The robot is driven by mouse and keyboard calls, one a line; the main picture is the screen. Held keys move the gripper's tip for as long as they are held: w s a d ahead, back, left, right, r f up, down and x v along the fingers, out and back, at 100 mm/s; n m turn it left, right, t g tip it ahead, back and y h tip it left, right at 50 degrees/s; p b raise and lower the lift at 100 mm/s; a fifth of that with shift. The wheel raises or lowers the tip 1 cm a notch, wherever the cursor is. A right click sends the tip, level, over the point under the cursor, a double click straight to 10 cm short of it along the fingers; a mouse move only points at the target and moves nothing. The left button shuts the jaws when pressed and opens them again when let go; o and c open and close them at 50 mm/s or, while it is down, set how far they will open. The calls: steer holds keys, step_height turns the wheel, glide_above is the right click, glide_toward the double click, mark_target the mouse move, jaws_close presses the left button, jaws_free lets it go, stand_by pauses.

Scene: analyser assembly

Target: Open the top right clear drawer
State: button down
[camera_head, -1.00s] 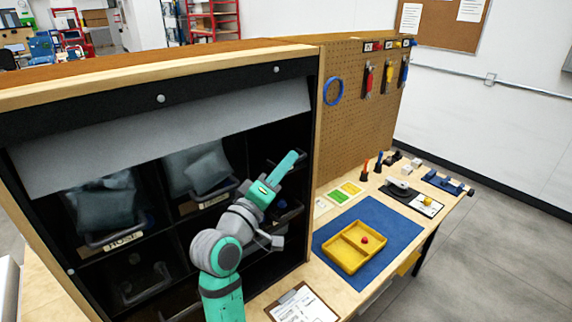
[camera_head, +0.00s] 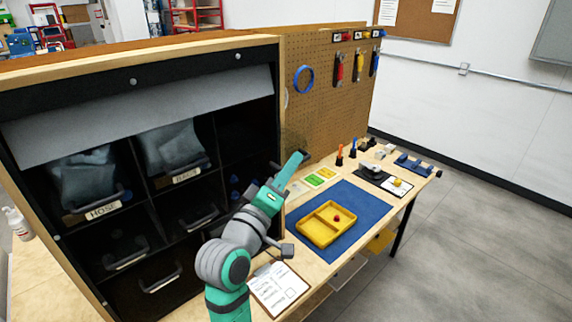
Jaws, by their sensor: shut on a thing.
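The top right clear drawer (camera_head: 236,187) is in the right column of the black cabinet (camera_head: 133,83). Small blue things show in it, and my arm hides much of its front. My gripper (camera_head: 287,173) is at the teal end of my arm, at the right side of this column. It is shut, it seems on the drawer's handle, but the fingertips and the grasp are hard to make out. How far the drawer stands out cannot be told exactly.
Drawers marked HOSE (camera_head: 103,211) and BAGS (camera_head: 186,176) sit to the left. On the bench at right are a blue mat (camera_head: 365,207), a yellow tray (camera_head: 326,224) and a clipboard (camera_head: 277,290). Open floor (camera_head: 470,240) lies beyond the bench.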

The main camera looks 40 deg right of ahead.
steer(key=shift+r, duration=0.1)
steer(key=c, duration=1.8)
jaws_free()
steer(key=shift+c, duration=0.2)
steer(key=shift+w+a, duration=0.1)
steer(key=shift+a, duration=0.1)
steer(key=v, duration=1)
steer(key=shift+a, duration=0.2)
